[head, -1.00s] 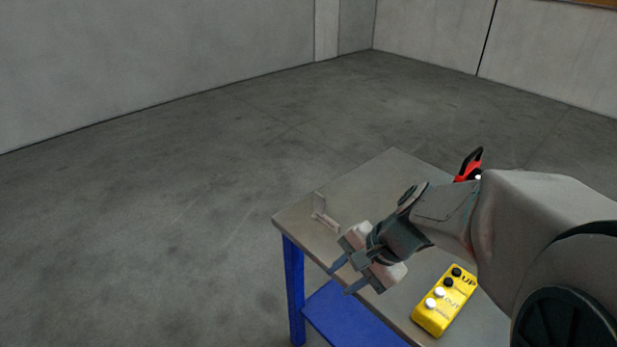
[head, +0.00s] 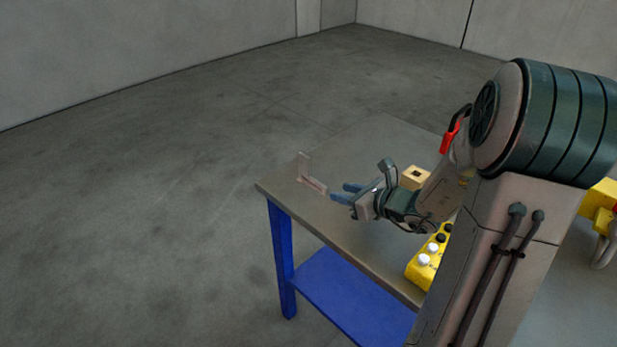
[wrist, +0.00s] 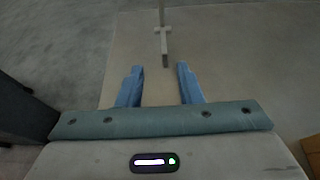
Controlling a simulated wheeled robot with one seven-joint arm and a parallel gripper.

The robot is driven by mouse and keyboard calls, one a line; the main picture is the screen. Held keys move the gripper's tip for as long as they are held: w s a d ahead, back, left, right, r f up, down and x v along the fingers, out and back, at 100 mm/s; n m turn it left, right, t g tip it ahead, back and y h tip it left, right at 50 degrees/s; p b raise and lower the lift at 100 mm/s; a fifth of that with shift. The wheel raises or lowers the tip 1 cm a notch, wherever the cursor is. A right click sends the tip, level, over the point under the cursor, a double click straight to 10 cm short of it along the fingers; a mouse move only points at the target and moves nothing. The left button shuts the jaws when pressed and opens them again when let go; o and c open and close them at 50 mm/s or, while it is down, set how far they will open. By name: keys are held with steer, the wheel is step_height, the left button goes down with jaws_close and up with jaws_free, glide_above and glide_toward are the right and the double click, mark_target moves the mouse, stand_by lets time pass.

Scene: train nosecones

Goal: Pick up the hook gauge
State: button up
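The hook gauge (head: 312,184) is a small, pale L-shaped piece at the left end of the grey table top, with one arm upright and one lying along the table. In the wrist view the gauge (wrist: 163,42) is just ahead of the fingertips, near the middle of the gap. My gripper (head: 342,192) is to the right of the gauge, with its blue fingers pointing at it. In the wrist view the fingers (wrist: 158,72) are apart with nothing between them. The gauge does not appear to touch either finger.
The grey table (head: 375,140) has a blue frame and lower shelf (head: 345,295). A yellow button pendant (head: 428,258) lies near the front edge, partly behind my arm. A wooden block (head: 415,177) and a red-and-black object (head: 450,137) are behind my gripper. The far table top is clear.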

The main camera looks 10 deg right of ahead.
mark_target(326, 187)
steer(key=x, duration=0.3)
steer(key=shift+a, duration=0.1)
steer(key=shift+w+d+x, duration=0.1)
steer(key=shift+d+x, duration=0.05)
steer(key=shift+x, duration=1.2)
steer(key=shift+w+d+x, duration=0.1)
steer(key=shift+d+x, duration=0.1)
steer(key=shift+x, duration=1.1)
jaws_close()
